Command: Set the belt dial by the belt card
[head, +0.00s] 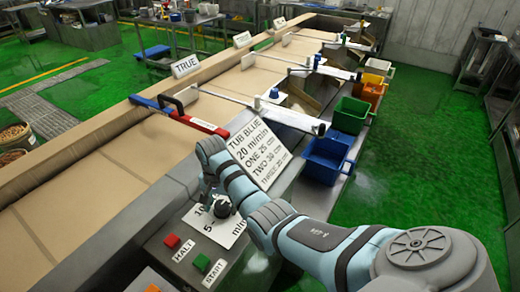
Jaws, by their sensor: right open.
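The belt card (262,142) stands tilted beside the belt and reads "TUB BLUE, 20 m/min, ONE 25 cm, TWO 30 cm" and a third line partly covered by my right arm. The belt dial is a dark round knob (222,207) on a white scale plate (232,229) marked 5, 10 and m/min. My wrist hides part of the scale, and I cannot read the knob's setting. My right gripper (208,190) is open, pointing down right at the dial; I cannot tell whether its fingers touch the knob. My left gripper is out of view.
A red HALT button (172,241) and green START button (202,262) are on the panel near the dial. A blue tub (325,160), a green tub (351,115) and others line the belt's right side. The tan belt (100,175) runs along the left.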

